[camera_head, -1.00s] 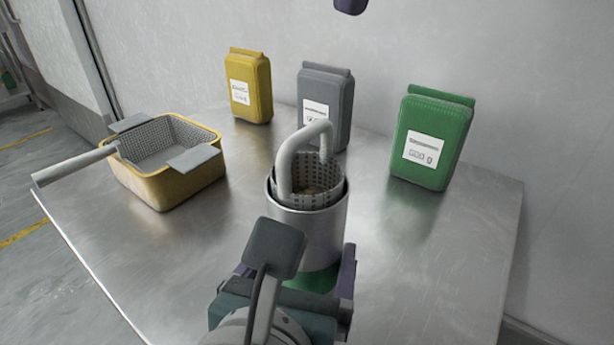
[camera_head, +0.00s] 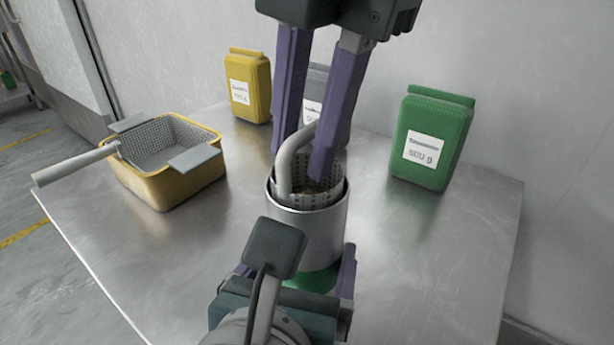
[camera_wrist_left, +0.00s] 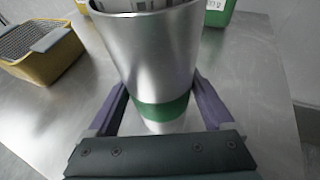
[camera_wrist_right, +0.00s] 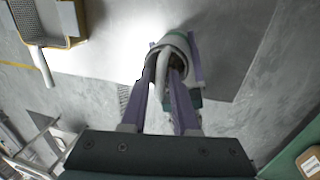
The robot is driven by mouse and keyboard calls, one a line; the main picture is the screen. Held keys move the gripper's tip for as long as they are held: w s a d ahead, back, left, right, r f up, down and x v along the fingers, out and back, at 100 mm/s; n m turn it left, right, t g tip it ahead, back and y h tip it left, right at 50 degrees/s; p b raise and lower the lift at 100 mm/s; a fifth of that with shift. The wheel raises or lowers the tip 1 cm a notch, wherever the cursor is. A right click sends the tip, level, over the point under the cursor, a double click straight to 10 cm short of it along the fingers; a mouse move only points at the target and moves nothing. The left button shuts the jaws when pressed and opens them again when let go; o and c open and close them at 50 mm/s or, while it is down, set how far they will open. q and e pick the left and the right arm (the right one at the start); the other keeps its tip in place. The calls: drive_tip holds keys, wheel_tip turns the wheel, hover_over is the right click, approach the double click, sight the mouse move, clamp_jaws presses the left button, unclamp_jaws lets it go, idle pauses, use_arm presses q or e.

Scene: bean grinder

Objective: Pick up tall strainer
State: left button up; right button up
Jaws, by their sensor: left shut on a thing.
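The tall strainer (camera_head: 332,185), a perforated basket with a curved white handle, stands inside a metal cup (camera_head: 310,232) with a green band. My left gripper (camera_head: 297,264) is shut on the cup's lower part; the left wrist view shows its fingers on both sides of the cup (camera_wrist_left: 152,60). My right gripper (camera_head: 298,165) comes down from above. Its purple fingers are apart, on either side of the strainer's handle; the right wrist view shows the handle (camera_wrist_right: 162,75) between them. Contact with the handle cannot be told. The strainer's lower part is hidden in the cup.
A yellow container (camera_head: 160,190) with a square mesh basket (camera_head: 160,140) and long handle sits at the left. Yellow (camera_head: 248,85), grey (camera_head: 314,85) and green (camera_head: 432,140) bags stand behind. The metal table (camera_head: 420,250) is clear at the right.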

drive_tip(key=shift+f, duration=0.1)
drive_tip(key=shift+c, duration=0.2)
clamp_jaws()
idle(1.1)
